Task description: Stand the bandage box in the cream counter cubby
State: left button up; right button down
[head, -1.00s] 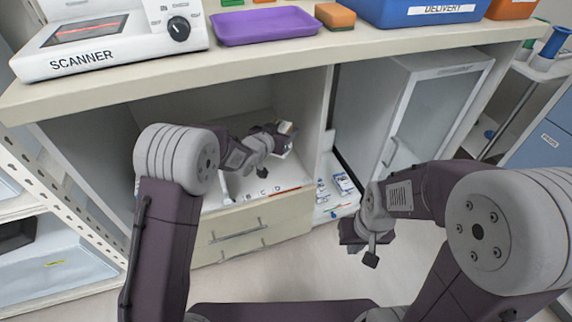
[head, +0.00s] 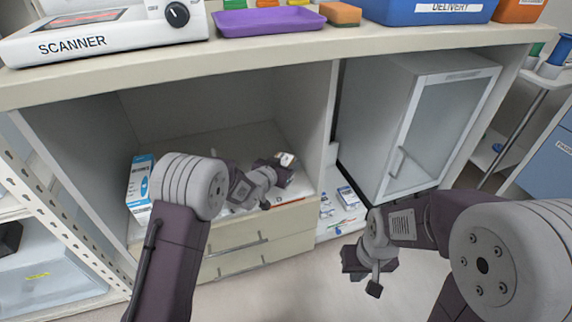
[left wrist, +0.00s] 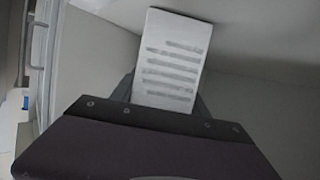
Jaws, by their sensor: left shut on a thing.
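My left gripper (head: 272,175) is inside the open cubby (head: 205,143) of the cream counter, near its right wall. It is shut on a white box, which I take to be the bandage box (left wrist: 172,62); its face with grey printed lines shows in the left wrist view. In the head view only a small part of the box (head: 287,159) shows past the gripper. I cannot tell whether its base touches the cubby floor. My right gripper (head: 368,270) is outside, in front of the counter, with no object visible in it; its opening is unclear.
A blue and white box (head: 140,184) stands at the cubby's left side. Drawers (head: 262,242) lie below. A glass-door cabinet (head: 435,125) and small packs (head: 347,197) are to the right. The scanner (head: 100,37), purple tray (head: 268,21) and blue delivery bin (head: 425,12) are on top.

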pick_arm(q)
jog(key=shift+f, duration=0.2)
jog(key=o, duration=1.4)
jog(key=shift+s+a+r+p, duration=0.2)
jog(key=shift+r+p, duration=0.15)
jog(key=shift+r, duration=0.15)
jog(key=p+v, duration=0.2)
jog(key=v, duration=0.9)
jog(key=shift+s+p, duration=0.2)
jog(key=shift+p, duration=0.15)
jog(key=shift+f, duration=0.1)
